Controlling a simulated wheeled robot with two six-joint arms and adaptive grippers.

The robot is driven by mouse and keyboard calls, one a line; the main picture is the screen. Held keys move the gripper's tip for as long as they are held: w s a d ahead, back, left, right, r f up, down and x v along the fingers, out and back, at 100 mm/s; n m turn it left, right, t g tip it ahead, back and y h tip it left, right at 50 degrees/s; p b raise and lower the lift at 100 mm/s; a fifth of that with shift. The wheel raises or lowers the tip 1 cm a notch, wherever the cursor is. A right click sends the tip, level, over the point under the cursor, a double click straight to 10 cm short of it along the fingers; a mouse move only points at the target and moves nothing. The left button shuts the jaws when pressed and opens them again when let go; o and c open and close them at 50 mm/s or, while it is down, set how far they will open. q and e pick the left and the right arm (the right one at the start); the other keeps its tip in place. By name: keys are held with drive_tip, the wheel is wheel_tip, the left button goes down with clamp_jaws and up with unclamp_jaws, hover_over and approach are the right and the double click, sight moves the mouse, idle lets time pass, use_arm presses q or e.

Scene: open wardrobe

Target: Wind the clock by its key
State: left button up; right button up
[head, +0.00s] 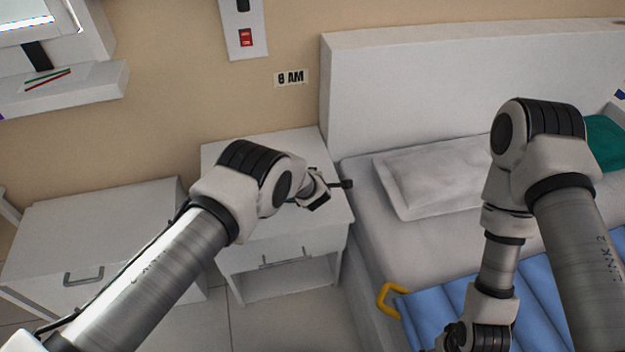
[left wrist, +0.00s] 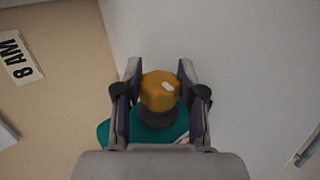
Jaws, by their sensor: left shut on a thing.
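The clock shows in the left wrist view as a teal body (left wrist: 114,131), with a dark round collar (left wrist: 158,117) and an orange-yellow key (left wrist: 158,93) above it. The key has a small white mark on top. My left gripper (left wrist: 160,75) is shut on the key, one finger on each side. In the head view my left gripper (head: 318,196) is over the nightstand (head: 235,255). My own arm hides nearly all of the clock there; only a sliver of teal (head: 291,201) shows. The clock's face is hidden.
An "8 AM" sign (head: 291,78) is on the wall above the nightstand. The bed (head: 375,235) with a pillow (head: 435,180) and blue cover (head: 535,290) stands close on the right. A white cabinet (head: 110,225) stands at the left. A yellow handle (head: 386,300) shows beside the bed's cover.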

use_arm(q)
drive_tip(key=o, duration=1.2)
drive_tip(key=shift+c, duration=0.2)
